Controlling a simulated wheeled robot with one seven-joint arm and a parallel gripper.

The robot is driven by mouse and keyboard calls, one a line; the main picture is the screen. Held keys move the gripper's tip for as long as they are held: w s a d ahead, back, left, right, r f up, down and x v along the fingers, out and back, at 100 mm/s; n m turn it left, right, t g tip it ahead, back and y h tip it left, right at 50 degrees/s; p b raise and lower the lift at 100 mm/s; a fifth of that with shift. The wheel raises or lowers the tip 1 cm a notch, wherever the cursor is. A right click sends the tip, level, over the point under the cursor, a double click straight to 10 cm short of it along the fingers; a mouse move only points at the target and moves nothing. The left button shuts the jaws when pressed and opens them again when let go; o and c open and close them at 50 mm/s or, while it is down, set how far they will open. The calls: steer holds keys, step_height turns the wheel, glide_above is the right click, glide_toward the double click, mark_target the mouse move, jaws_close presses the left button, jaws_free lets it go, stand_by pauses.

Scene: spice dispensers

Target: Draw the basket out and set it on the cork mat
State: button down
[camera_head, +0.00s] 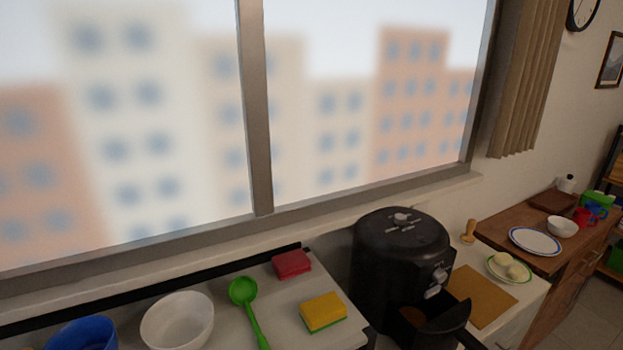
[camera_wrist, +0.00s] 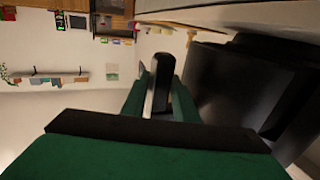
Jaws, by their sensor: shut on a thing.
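The black air fryer (camera_head: 400,255) stands on the counter at the lower right of the head view. Its black basket (camera_head: 446,324) is partly drawn out at the front, with something brown inside; its near end is cut off by the frame's bottom edge. The cork mat (camera_head: 482,297) lies bare on the counter right of the fryer. In the wrist view my gripper (camera_wrist: 161,92), with green fingers, is shut on the basket's dark handle (camera_wrist: 163,68). The dark fryer and basket fill the right side there. My gripper is out of the head view.
A plate with pale round food (camera_head: 509,268) and a wooden pestle-like item (camera_head: 468,232) are near the mat. A yellow sponge (camera_head: 323,312), green spoon (camera_head: 246,300), red block (camera_head: 291,264) and white bowl (camera_head: 177,321) lie left of the fryer. A wooden cabinet (camera_head: 510,222) stands beyond.

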steer(key=shift+s+f, duration=0.1)
steer(key=shift+s, duration=0.05)
steer(key=shift+s+d, duration=0.3)
steer(key=shift+s, duration=0.3)
steer(key=shift+s+d, duration=0.35)
steer(key=shift+s, duration=0.5)
steer(key=shift+s+d, duration=0.3)
steer(key=shift+s, duration=0.5)
steer(key=shift+s+d, duration=0.2)
steer(key=shift+s, duration=0.3)
steer(key=shift+s+d, duration=0.15)
steer(key=shift+s, duration=0.35)
stand_by(0.5)
steer(key=shift+s+d, duration=0.25)
steer(key=shift+s, duration=0.35)
steer(key=shift+s+d, duration=0.25)
steer(key=shift+s, duration=0.4)
steer(key=shift+s+d, duration=0.25)
steer(key=shift+s, duration=0.35)
